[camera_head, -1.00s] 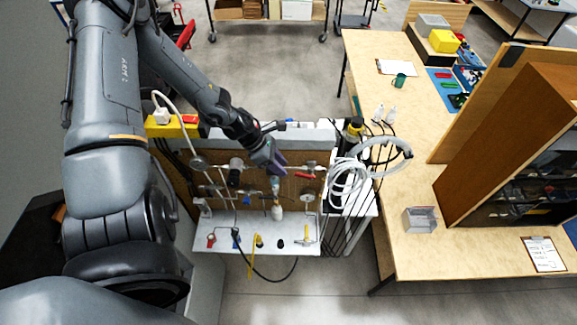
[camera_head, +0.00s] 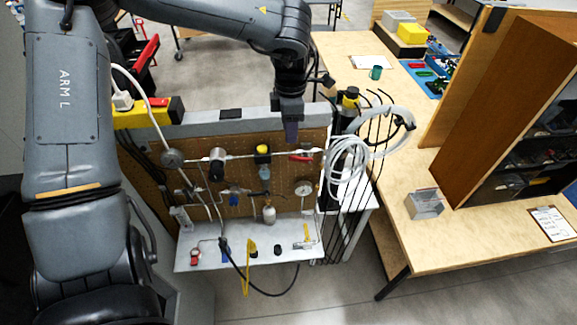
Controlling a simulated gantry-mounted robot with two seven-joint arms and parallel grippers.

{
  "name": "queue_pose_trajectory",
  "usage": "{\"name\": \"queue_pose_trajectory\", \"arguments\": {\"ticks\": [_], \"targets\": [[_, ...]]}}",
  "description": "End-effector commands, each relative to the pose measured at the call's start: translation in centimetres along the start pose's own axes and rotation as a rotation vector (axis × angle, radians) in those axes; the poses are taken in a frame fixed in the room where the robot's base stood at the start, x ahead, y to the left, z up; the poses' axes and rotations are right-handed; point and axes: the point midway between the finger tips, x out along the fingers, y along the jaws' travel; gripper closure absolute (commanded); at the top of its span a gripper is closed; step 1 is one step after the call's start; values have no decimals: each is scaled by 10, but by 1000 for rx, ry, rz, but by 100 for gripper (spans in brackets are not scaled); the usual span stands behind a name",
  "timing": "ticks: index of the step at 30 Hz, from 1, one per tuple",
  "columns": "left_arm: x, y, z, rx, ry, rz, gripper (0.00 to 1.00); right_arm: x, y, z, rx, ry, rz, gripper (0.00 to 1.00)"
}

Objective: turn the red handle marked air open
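A small red handle (camera_head: 300,157) sits on the upper pipe at the right part of the brown pegboard (camera_head: 231,198). It lies roughly along the pipe; its label is too small to read. My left gripper (camera_head: 290,138) points down in front of the top of the pegboard, just above the red handle in the picture. The fingers are dark and seen edge-on, so I cannot tell whether they are apart, and nothing shows held in them. Whether they touch the handle is unclear. My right gripper is not in view.
Other fittings crowd the pegboard: a round gauge (camera_head: 304,188), a yellow-and-black part (camera_head: 263,153) and a white bottle (camera_head: 269,212). Coiled white tubing (camera_head: 346,165) and dark cables hang right of the board. A pale shelf (camera_head: 235,258) juts out below. A wooden table (camera_head: 440,245) stands right.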

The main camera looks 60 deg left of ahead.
Motion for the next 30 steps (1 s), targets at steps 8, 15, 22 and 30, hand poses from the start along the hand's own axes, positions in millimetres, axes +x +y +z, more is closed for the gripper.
{"name": "queue_pose_trajectory", "arguments": {"ticks": [8, 15, 22, 30], "targets": [[33, 0, -1, 0, 3, -5, 65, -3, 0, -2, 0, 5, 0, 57], [72, -1, -1, 1, 3, -5, 65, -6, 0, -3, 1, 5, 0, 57], [98, 0, -1, 0, 1, -3, 65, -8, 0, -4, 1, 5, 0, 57], [108, 0, 0, -1, -1, -1, 65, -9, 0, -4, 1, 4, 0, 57]]}}
